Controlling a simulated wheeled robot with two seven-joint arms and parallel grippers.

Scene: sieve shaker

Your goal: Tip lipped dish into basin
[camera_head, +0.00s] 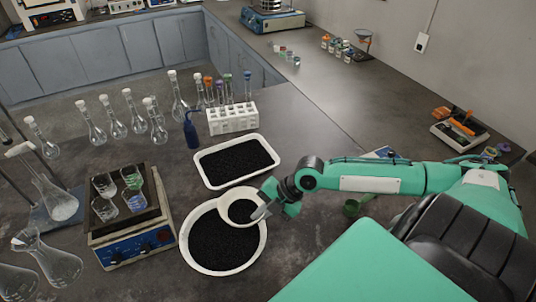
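The lipped dish (226,199) is small, white and round, with black granules in it. It is over the upper right part of the basin (187,258), a wide white round bowl with black granules covering its bottom. The dish looks about level, with its granules inside. My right gripper (261,211) reaches in from the right and is shut on the right side of the dish's rim. The dish hides part of the basin's far right side. I cannot tell the exact height between them. My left gripper is not in view.
A white rectangular tray (203,178) of black granules lies just behind the basin. A shaker with glass beakers (132,250) stands to the left. A white tube rack (232,126), a blue bottle (191,132) and several flasks stand behind. A green scoop (352,207) lies right.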

